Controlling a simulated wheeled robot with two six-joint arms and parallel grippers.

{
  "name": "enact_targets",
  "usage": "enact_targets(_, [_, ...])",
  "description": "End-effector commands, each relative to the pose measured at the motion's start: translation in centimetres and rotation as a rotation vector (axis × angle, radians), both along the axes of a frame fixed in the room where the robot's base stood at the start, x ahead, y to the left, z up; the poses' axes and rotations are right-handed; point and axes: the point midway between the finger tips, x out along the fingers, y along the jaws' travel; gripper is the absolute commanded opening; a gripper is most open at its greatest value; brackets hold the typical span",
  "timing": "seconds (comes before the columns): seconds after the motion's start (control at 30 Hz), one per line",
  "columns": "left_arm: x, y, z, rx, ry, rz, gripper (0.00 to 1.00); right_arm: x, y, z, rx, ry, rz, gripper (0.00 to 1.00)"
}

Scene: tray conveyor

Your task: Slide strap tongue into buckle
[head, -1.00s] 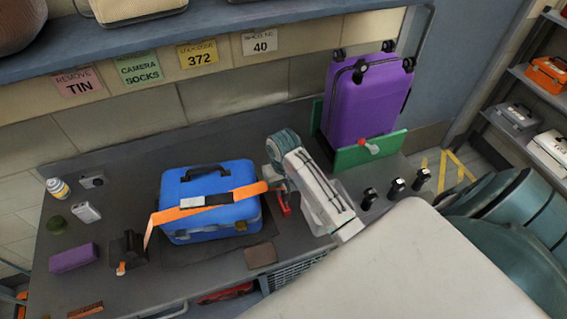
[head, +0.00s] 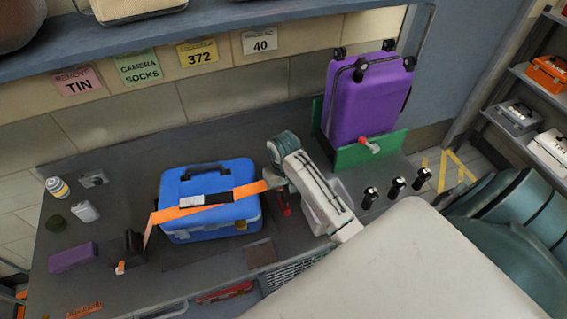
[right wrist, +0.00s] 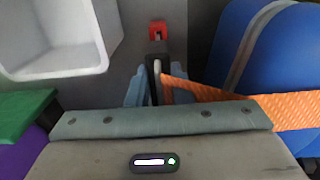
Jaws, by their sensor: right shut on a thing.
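A blue case (head: 225,221) stands on the grey bench with an orange strap (head: 246,191) across its top. A silver plate (head: 191,201) and a black piece (head: 217,198) sit close together on the strap; I cannot tell which is tongue or buckle, or whether they are joined. My right gripper (head: 272,181) is at the strap's right end, beside the case. In the right wrist view, my right gripper (right wrist: 156,88) is shut on the orange strap (right wrist: 205,93) at a dark upright piece (right wrist: 154,62). The strap runs from there to the blue case (right wrist: 268,50). My left gripper is not in view.
A purple suitcase (head: 368,100) stands behind a green board (head: 372,150) at the right. A dark stand (head: 128,247) and a purple block (head: 73,257) are left of the case. A brown patch (head: 261,253) lies in front. A shelf (head: 230,37) overhangs the back.

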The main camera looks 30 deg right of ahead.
Motion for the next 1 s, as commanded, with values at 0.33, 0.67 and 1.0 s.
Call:
enact_targets(0.33, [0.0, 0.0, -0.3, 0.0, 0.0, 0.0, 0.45, 0.0, 0.0, -0.9, 0.0, 0.001, 0.0, 0.0])
enact_targets(0.67, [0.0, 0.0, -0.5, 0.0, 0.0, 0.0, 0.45, 0.0, 0.0, -1.8, 0.0, 0.0, 0.0, 0.0])
enact_targets(1.0, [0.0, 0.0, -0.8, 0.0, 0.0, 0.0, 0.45, 0.0, 0.0, -2.6, 0.0, 0.001, 0.0, 0.0])
